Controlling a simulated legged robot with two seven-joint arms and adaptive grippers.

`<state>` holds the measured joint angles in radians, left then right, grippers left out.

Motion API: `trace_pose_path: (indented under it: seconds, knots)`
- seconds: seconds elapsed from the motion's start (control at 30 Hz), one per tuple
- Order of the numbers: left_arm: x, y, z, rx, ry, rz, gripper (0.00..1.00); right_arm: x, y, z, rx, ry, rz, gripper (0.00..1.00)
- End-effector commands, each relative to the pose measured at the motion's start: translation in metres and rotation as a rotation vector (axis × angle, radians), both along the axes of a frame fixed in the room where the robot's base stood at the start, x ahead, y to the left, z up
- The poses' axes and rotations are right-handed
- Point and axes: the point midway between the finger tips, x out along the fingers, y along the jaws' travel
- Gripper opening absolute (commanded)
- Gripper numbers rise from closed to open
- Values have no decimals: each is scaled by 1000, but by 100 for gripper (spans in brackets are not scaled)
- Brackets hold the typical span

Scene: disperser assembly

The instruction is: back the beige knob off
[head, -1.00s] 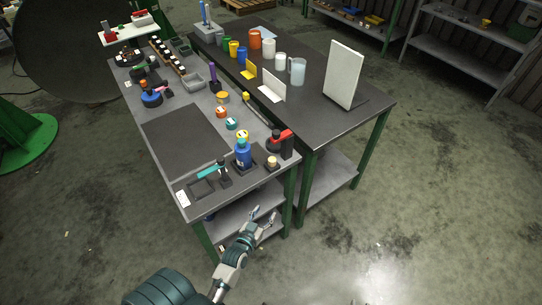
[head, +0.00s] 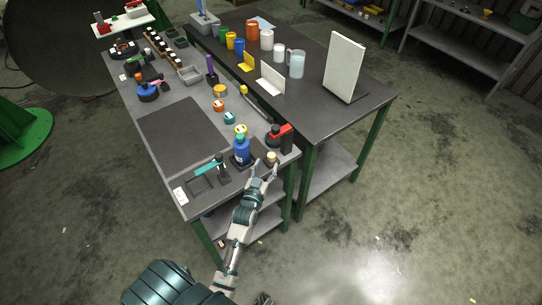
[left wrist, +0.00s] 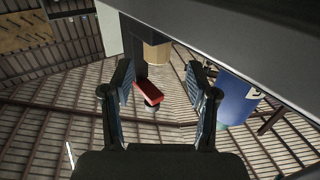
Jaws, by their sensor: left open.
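The beige knob (head: 271,157) is a small round piece on a dark base near the front right corner of the near table. It also shows in the left wrist view (left wrist: 157,54), beyond the fingers and partly cut off by a dark edge. My left gripper (head: 265,168) is open and empty, its two fingers pointing at the knob from the front. In the left wrist view the gripper (left wrist: 160,95) has its fingers wide apart, with nothing between them. I cannot tell if a finger touches the knob. A small dark tip (head: 264,298) at the bottom edge may be my right gripper.
A blue bottle (head: 242,152) stands just left of the knob, close to the left finger. A red-and-black device (head: 281,138) stands behind it. The dark mat (head: 185,130) is bare.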

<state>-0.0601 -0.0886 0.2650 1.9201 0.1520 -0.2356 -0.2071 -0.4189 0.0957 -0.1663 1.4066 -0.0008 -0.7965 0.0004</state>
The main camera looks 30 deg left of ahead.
Motion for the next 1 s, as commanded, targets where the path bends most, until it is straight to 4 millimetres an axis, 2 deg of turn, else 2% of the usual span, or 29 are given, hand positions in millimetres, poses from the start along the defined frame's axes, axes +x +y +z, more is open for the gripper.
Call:
trace_pose_path:
  seconds: [0.1, 0.3, 0.67, 0.7, 0.93, 1.0]
  knots:
    - [25, 5, 0, 0, -1, 0, 59, 3, 0, 2, 0, -3, 0, 40]
    - [49, 10, 0, 2, 0, 0, 59, 7, 0, 7, 0, -3, -2, 40]
    - [56, 13, 0, 0, 0, 0, 59, 11, -1, 11, -2, -9, -2, 40]
    - [56, 13, 0, 0, 0, 0, 56, 10, -1, 11, -2, -8, -2, 40]
    - [56, 13, 0, 0, 0, 1, 0, 9, 0, 10, 0, -7, -1, 40]
    - [56, 14, 0, 0, 0, 1, 0, 9, 0, 10, 0, -7, -1, 40]
